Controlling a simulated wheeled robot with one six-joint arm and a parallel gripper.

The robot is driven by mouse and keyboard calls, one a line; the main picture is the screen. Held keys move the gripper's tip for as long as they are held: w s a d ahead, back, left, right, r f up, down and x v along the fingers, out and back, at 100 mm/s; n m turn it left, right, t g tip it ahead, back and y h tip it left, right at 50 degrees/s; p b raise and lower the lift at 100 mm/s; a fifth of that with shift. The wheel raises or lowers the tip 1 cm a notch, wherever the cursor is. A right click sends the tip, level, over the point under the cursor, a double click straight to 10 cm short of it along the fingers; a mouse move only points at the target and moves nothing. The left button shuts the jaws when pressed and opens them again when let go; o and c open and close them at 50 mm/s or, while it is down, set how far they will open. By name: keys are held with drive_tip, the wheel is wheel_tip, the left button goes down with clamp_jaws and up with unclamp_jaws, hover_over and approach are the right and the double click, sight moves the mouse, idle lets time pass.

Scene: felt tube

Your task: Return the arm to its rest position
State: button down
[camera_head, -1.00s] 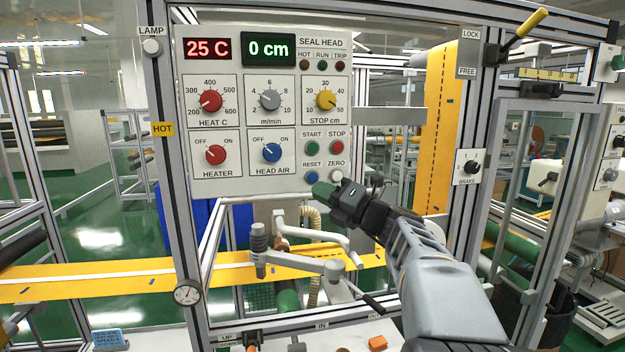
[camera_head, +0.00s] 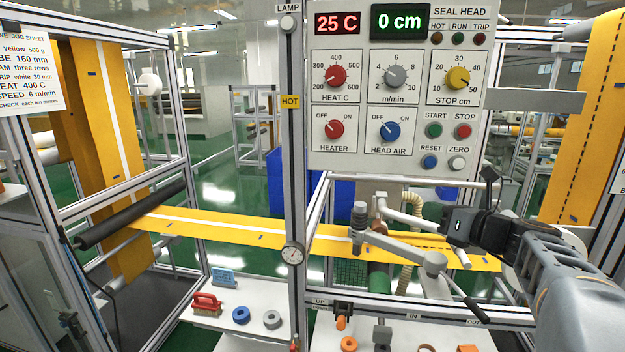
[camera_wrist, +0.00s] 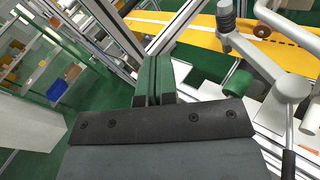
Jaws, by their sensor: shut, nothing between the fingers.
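My gripper (camera_head: 452,227) is at the right in the head view, below and right of the seal head panel (camera_head: 331,153). Nothing is held in it. In the wrist view its two green fingers (camera_wrist: 153,80) are closed together, pointing down past the machine frame. My grey arm reaches in from the lower right. The gripper appears in front of the yellow felt strip (camera_head: 230,228) and near the grey swivel arm (camera_head: 400,250); whether it touches them I cannot tell. The panel displays read 25 C and 0 cm.
A metal post (camera_head: 293,180) with a dial gauge (camera_head: 292,255) stands left of the panel. A white bench (camera_head: 240,330) carries a red brush (camera_head: 206,303), a blue brush (camera_head: 223,277) and rings. A dark roller (camera_head: 130,215) juts out at the left. Green floor lies behind.

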drive_tip(key=s+a+f+n+g+h, duration=0.25)
drive_tip(key=s+f+n+g, duration=0.2)
drive_tip(key=f+n, duration=0.4)
drive_tip(key=s+a+f+n+g+h, duration=0.2)
drive_tip(key=s+a+f+n+g, duration=0.15)
drive_tip(key=s+f+n, duration=0.4)
drive_tip(key=s+a+f+n+g+h, duration=0.1)
drive_tip(key=s+n, duration=0.3)
drive_tip(key=n, duration=0.4)
drive_tip(key=s+a+f+n+g+h, duration=0.1)
drive_tip(key=s+a+f+n+h, duration=0.1)
drive_tip(key=n, duration=0.6)
drive_tip(key=shift+s+a+f+h, duration=0.3)
drive_tip(key=shift+s+f+h, duration=0.6)
drive_tip(key=shift+s+h, duration=0.1)
